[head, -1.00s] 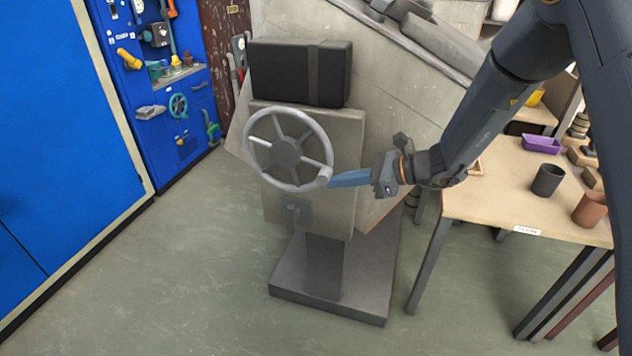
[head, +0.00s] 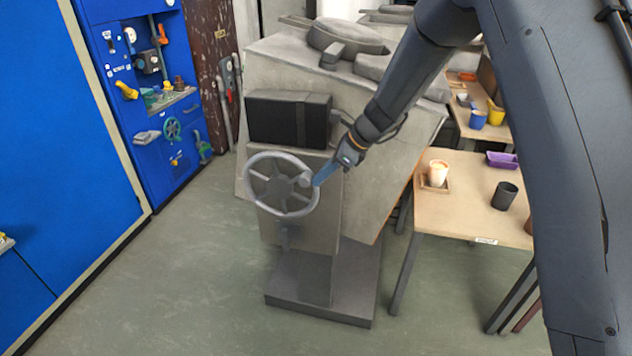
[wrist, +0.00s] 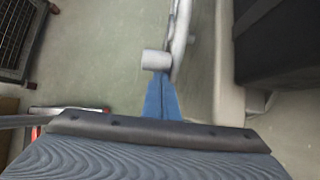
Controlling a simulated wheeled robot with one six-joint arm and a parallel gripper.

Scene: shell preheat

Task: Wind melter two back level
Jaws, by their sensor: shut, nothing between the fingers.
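The melter (head: 390,190) is a large grey body that looks tilted behind its stand. A grey spoked handwheel (head: 251,196) is on the front of the stand, below a black box (head: 288,119). My gripper (head: 317,181) is shut and empty. Its blue fingers are at the right side of the wheel, against or very near the wheel's knob (head: 306,180). In the wrist view, the pale cylindrical knob (wrist: 155,60) is right at the fingertips (wrist: 163,80), with the wheel rim (wrist: 181,35) seen edge-on beside it. Whether they touch is unclear.
A blue tool cabinet (head: 110,60) stands at left. The floor (head: 190,270) in front is clear.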

